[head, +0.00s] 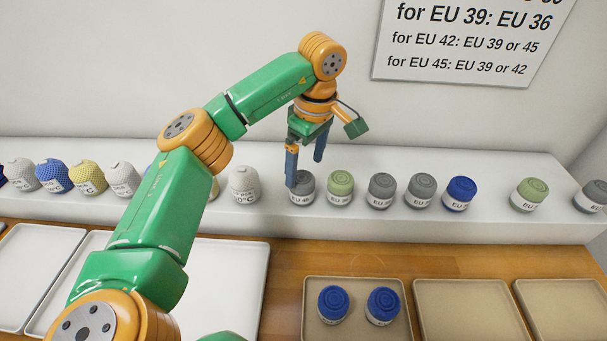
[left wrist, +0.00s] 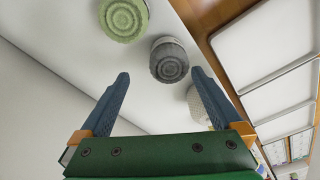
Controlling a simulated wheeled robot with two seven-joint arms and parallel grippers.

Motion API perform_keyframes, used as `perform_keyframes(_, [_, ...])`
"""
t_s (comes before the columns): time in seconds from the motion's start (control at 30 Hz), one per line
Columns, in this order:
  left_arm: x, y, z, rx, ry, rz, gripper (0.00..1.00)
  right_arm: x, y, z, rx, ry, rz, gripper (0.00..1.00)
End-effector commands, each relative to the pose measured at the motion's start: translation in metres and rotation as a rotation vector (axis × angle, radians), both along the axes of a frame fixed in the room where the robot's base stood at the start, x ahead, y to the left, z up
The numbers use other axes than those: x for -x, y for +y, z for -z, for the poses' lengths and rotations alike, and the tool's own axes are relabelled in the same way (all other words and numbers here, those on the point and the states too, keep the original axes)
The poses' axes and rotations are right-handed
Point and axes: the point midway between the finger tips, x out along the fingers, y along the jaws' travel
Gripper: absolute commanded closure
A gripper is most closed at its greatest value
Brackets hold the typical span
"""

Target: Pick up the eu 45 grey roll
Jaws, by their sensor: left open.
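A dark grey roll (head: 302,189) stands upright on the white shelf, its label only partly readable as EU 4-something. More grey rolls stand to its right: one (head: 382,190), another (head: 421,190) and one at the right edge (head: 592,196); their sizes are too small to read surely. My left gripper (head: 305,172) is open and empty, at the first grey roll, with one finger in front of its left side. In the left wrist view, this grey roll (left wrist: 169,60) lies ahead of and between the open fingers (left wrist: 160,78). My right gripper is out of view.
A green roll (head: 340,187) stands close right of the grey one, and a pale knitted cap (head: 244,185) to its left. A blue roll (head: 459,193) and another green roll (head: 529,194) stand farther right. A tan tray (head: 358,328) holds two blue rolls; two tan trays (head: 470,310) (head: 565,310) are empty.

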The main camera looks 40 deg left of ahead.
Motion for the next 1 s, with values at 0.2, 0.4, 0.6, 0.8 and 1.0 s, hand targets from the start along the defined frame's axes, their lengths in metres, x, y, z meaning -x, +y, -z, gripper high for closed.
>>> perform_keyframes(0.2, [0.006, 0.003, 0.039, 0.002, 0.005, -0.001, 0.0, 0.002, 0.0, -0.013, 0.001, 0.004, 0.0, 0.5])
perform_keyframes(0.4, [0.005, 0.005, 0.059, 0.002, 0.001, -0.001, 0.0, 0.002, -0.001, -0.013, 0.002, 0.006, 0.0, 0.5])
perform_keyframes(0.6, [0.005, 0.004, 0.059, 0.003, 0.0, -0.001, 0.16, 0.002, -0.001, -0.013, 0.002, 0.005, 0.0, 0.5])
perform_keyframes(0.8, [0.005, 0.004, 0.059, 0.003, 0.0, -0.001, 0.7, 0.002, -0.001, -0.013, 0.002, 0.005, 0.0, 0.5])
perform_keyframes(1.0, [0.005, 0.004, 0.059, 0.003, 0.0, -0.001, 0.91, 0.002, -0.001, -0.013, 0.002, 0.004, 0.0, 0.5])
